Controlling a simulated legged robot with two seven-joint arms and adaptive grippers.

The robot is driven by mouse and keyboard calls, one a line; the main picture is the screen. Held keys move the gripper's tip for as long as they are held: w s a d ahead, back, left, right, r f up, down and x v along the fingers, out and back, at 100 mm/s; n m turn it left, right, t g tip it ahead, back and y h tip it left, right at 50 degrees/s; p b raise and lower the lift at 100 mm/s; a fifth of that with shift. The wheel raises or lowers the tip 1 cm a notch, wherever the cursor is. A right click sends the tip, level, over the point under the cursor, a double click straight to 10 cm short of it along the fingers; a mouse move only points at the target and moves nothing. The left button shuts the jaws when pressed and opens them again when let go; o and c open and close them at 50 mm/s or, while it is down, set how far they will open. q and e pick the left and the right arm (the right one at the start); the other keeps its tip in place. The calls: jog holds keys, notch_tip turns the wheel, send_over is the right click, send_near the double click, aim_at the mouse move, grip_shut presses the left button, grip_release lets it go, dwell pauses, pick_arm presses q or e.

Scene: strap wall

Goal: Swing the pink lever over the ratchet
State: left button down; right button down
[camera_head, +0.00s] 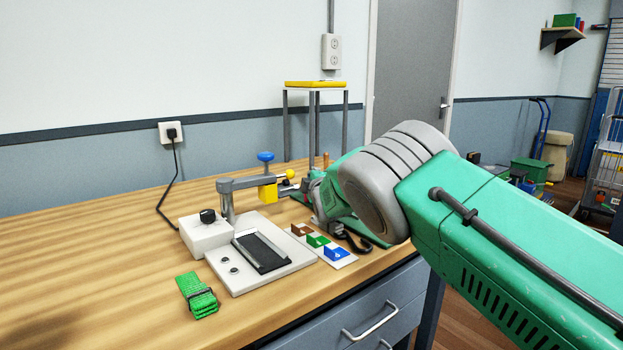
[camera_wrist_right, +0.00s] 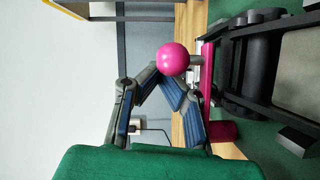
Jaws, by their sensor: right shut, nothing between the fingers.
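The pink lever shows in the right wrist view as a round pink ball knob (camera_wrist_right: 172,58) on a short metal stem, joined to a pink bar (camera_wrist_right: 208,75). The black and grey ratchet (camera_wrist_right: 250,70) stands beside the bar on a green surface. My right gripper (camera_wrist_right: 165,82) is shut and empty, its blue-padded fingers meeting just below the knob in the picture. I cannot tell whether they touch it. In the head view my right arm hides most of the ratchet and the lever. My left gripper is in neither view.
On the wooden workbench (camera_head: 100,243) stand a white device with a dark pad (camera_head: 222,274), a clamp arm with a yellow block (camera_head: 268,193), a coloured sample card (camera_head: 332,257) and a green strap bundle (camera_head: 197,296). The bench's left part is clear.

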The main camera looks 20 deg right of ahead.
jog(key=shift+s+f, duration=0.15)
jog(key=shift+f, duration=0.45)
jog(key=shift+s, duration=0.2)
jog(key=shift+s+a+r, duration=0.2)
jog(key=shift+s, duration=0.9)
jog(key=shift+s+a+r, duration=0.2)
jog(key=shift+s+a, duration=0.05)
jog(key=shift+s, duration=0.85)
jog(key=shift+s+a+r, duration=0.2)
jog(key=shift+s, duration=0.9)
